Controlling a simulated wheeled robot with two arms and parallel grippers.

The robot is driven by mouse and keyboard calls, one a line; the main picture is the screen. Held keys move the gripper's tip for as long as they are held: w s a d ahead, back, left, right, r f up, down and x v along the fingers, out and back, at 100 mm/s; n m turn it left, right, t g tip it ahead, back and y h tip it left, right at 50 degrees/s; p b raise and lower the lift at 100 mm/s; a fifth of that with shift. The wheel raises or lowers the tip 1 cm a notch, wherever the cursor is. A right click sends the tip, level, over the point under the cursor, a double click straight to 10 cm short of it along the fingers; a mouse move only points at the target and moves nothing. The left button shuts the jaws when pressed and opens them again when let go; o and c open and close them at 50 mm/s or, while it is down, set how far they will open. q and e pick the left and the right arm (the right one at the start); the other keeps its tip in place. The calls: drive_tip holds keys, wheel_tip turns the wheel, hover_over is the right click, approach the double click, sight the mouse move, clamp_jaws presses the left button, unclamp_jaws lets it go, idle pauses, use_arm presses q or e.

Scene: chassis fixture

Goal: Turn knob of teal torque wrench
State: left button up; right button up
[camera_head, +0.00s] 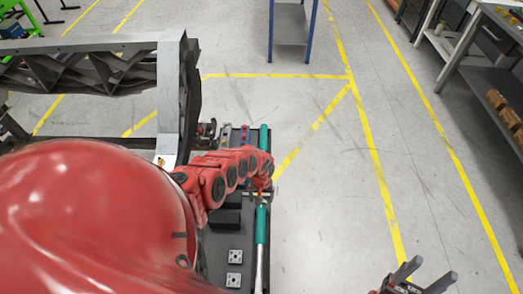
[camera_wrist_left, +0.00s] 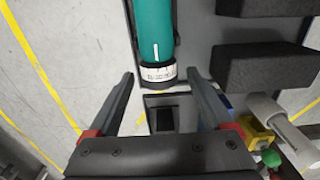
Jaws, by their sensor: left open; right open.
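The teal torque wrench (camera_head: 260,225) lies along the right edge of a dark tray. In the left wrist view its teal handle (camera_wrist_left: 155,30) ends in a white ring with printed marks (camera_wrist_left: 158,72) and a dark end. My left gripper (camera_wrist_left: 160,76) is open, its two fingers on either side of this end in the picture, with visible gaps; I cannot tell the height between them. In the head view my left gripper (camera_head: 262,193) is small and partly hidden by its red arm. My right gripper (camera_head: 424,277) is open and empty over the floor at lower right.
A grey frame (camera_head: 170,95) stands at left.

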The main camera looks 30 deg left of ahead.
use_arm(q)
drive_tip(key=shift+c, duration=0.2)
clamp_jaws()
drive_tip(key=shift+d, duration=0.1)
